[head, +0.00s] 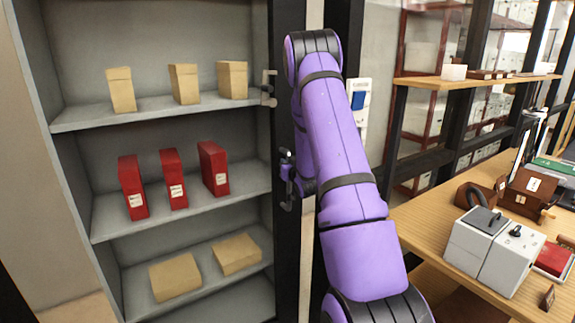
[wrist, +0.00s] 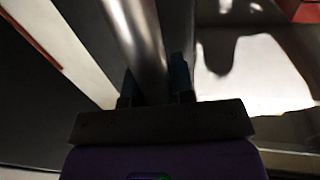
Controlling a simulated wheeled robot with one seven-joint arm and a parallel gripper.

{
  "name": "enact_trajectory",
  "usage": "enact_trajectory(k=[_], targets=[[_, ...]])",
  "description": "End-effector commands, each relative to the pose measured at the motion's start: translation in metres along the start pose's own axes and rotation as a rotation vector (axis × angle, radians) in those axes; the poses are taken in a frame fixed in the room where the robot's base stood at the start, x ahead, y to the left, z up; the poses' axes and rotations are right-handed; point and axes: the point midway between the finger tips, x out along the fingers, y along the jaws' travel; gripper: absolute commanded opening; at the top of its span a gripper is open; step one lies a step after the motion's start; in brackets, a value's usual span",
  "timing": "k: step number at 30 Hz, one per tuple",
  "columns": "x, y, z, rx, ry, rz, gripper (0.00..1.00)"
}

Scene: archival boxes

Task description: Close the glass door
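The shelf cabinet (head: 150,128) stands at the left in the head view. A dark upright frame (head: 288,60) runs along its right side, and I take it as the glass door's edge; the pane itself is hard to make out. My gripper (head: 288,168) is at this frame, at the height of the middle shelf, partly hidden by my arm. In the wrist view a shiny metal handle bar (wrist: 138,35) passes between the two fingers of my gripper (wrist: 155,88). The fingers sit against both sides of it with no clear gap.
The shelves hold tan boxes (head: 184,84) and red binders (head: 172,180). A metal fitting (head: 268,88) sticks out above my gripper. At the right, a wooden desk (head: 415,215) carries a grey-white device (head: 490,250) and brown boxes (head: 530,192).

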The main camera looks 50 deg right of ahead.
Motion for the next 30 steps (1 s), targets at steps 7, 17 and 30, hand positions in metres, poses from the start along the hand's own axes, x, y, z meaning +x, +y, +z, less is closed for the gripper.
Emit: enact_trajectory(k=[7, 17, 30], targets=[[0.004, 0.023, 0.000, -0.001, 0.002, 0.006, 0.00], [0.018, 0.091, 0.000, -0.001, 0.002, 0.004, 0.00], [0.018, 0.099, -0.001, -0.002, 0.001, 0.006, 0.37]])
